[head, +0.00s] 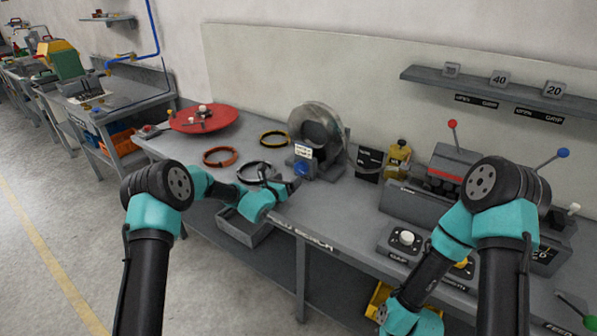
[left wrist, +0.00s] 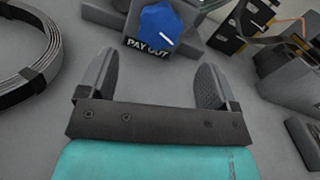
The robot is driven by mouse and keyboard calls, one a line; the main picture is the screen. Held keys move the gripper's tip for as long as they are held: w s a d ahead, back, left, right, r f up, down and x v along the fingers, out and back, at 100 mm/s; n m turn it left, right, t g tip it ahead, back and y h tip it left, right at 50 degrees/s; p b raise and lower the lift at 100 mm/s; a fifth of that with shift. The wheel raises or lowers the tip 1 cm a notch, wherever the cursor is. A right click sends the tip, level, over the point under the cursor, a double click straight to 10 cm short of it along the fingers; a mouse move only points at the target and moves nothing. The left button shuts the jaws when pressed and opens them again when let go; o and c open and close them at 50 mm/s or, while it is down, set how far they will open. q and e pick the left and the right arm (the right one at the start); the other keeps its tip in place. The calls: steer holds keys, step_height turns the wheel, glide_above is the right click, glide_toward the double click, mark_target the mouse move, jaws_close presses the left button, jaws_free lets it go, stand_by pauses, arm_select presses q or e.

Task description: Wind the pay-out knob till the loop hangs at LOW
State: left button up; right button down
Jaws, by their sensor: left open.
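The blue pay-out knob (head: 301,169) sits low on the front of the reel stand, below a large grey reel (head: 316,130). In the left wrist view the knob (left wrist: 163,25) has a white pointer line and a PAY OUT label (left wrist: 147,49) below it. My left gripper (head: 272,183) is open, its fingers (left wrist: 153,76) spread in front of the knob and apart from it, with nothing between them. A dark panel (head: 369,158) stands right of the reel; I cannot make out the loop or a LOW mark. My right arm runs off the bottom, its gripper out of frame.
A grey bin (head: 243,230) is below the bench.

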mark_target(299, 170)
arm_select(q)
steer(key=shift+x, duration=3.9)
steer(key=c, duration=0.9)
